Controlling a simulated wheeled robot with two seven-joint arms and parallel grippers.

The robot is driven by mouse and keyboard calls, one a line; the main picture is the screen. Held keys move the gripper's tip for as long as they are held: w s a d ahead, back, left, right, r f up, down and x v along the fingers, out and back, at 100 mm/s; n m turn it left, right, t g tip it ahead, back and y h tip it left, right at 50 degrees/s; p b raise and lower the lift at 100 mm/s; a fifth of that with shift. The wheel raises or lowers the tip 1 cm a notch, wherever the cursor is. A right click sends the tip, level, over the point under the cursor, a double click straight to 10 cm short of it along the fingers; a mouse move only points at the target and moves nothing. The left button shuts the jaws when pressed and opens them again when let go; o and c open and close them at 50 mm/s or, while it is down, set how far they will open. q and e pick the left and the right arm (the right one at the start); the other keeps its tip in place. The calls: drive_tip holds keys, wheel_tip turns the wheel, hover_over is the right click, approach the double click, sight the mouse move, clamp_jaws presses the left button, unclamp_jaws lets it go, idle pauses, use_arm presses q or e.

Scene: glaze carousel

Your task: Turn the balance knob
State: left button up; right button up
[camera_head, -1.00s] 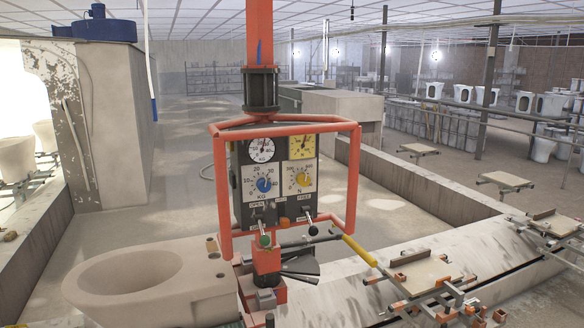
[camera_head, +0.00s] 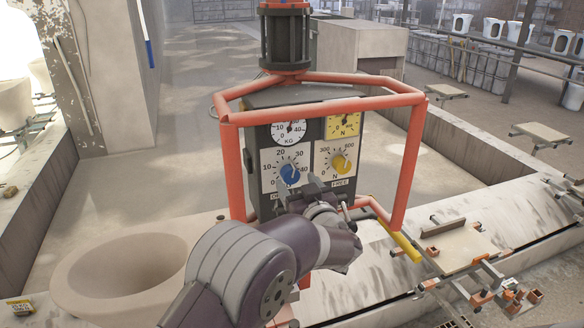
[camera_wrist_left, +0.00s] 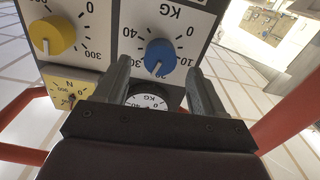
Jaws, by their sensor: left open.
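A dark control box (camera_head: 258,150) hangs inside a red tube frame (camera_head: 232,165). Its face carries a blue knob (camera_head: 290,174) on a white KG dial and a yellow knob (camera_head: 342,163) on a cream N dial. My left gripper (camera_head: 308,190) is in front of the lower part of the face, just below the blue knob. In the left wrist view, turned upside down, the open fingers (camera_wrist_left: 160,68) straddle the line to the blue knob (camera_wrist_left: 160,57). Contact cannot be told. The yellow knob (camera_wrist_left: 52,35) is off to the left there. My arm hides the levers below.
A white KG gauge (camera_head: 289,132) and a yellow N gauge (camera_head: 345,125) sit above the knobs. The red tubes flank the box closely. A pale ceramic bowl (camera_head: 75,275) stands at lower left; a yellow-ended handle (camera_head: 404,246) sticks out at right.

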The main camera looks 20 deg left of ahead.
sight(292, 177)
use_arm(q)
drive_tip(key=p+x, duration=0.1)
drive_tip(key=x, duration=0.2)
drive_tip(key=shift+w+a, duration=0.15)
drive_tip(key=shift+w, duration=0.15)
drive_tip(key=shift+w+a, duration=0.35)
drive_tip(key=shift+s, duration=0.1)
